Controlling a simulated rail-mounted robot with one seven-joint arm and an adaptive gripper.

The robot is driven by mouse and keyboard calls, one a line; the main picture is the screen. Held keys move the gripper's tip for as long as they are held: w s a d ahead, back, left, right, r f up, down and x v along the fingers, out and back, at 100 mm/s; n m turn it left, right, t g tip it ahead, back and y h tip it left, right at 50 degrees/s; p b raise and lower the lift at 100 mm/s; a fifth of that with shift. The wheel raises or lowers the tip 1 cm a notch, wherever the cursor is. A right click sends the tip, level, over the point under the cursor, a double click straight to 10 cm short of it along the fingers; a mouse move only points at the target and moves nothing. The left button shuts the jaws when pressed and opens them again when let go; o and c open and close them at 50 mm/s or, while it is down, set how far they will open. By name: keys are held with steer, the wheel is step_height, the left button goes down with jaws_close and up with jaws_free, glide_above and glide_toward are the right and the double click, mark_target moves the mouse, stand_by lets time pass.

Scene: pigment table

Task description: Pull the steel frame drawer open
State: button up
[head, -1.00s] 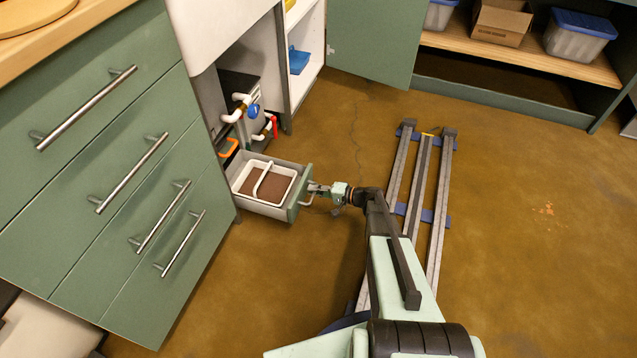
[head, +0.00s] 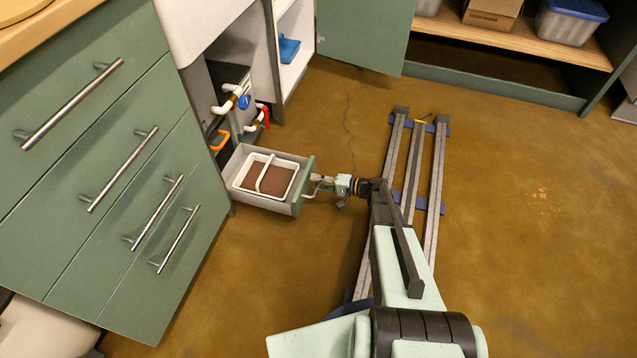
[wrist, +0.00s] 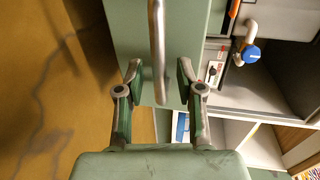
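The steel frame drawer (head: 262,205), a grey box with a green front (head: 303,187), stands pulled out from the cabinet low at centre-left in the head view. It holds a white tray with brown contents. Its metal bar handle (wrist: 157,45) shows in the wrist view, in front of the green drawer front. My gripper (head: 322,182) is at the handle in the head view. In the wrist view my gripper (wrist: 159,78) has its two fingers apart, one on each side of the bar, with visible gaps to it. The handle is small and partly hidden in the head view.
Green closed drawers with long bar handles (head: 155,220) stand on the left. Pipes with a blue valve (head: 244,102) and red lever are in the open cabinet behind the drawer. An open green door (head: 365,35) is at the back. Floor rails (head: 412,165) lie to the right.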

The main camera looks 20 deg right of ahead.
steer(key=v, duration=1.2)
stand_by(0.4)
